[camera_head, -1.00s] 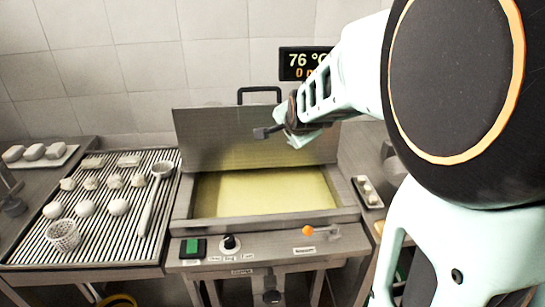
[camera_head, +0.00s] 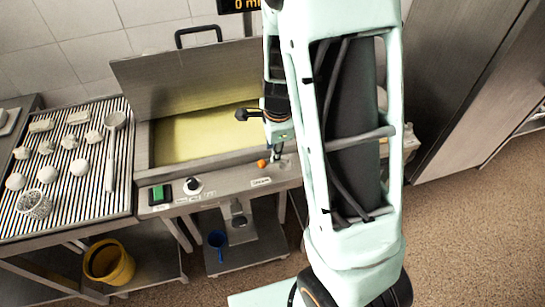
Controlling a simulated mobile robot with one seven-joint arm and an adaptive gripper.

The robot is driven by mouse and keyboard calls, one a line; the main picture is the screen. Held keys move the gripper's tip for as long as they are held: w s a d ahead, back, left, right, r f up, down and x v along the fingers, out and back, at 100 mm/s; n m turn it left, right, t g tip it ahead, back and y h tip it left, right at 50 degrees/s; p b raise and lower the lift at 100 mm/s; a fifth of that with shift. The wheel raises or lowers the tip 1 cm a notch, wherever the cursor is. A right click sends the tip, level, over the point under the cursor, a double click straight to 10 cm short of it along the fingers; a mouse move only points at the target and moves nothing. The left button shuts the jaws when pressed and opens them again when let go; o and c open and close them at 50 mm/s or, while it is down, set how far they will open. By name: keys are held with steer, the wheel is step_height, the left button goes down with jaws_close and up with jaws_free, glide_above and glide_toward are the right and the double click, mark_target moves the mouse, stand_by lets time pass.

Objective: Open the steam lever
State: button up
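The steam lever shows as an orange ball knob (camera_head: 262,163) on the front right of the vat's panel, above a small label. Its shaft is largely hidden by my gripper. My gripper (camera_head: 279,155) points down just right of the knob, very close to it; I cannot tell whether they touch. The fingers are small and partly hidden, so their opening is unclear.
The vat (camera_head: 195,170) holds yellowish liquid under a raised metal lid (camera_head: 180,80). Its panel has a green switch (camera_head: 160,194) and a dark dial (camera_head: 193,186). A ribbed drain table (camera_head: 60,225) with white pieces and a ladle (camera_head: 112,150) stands left. A yellow bucket (camera_head: 108,262) sits below.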

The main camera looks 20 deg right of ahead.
steer(key=f, duration=0.3)
steer(key=w+f, duration=0.1)
steer(key=f, duration=0.1)
steer(key=shift+w+f, duration=0.1)
steer(key=shift+f, duration=0.3)
jaws_close()
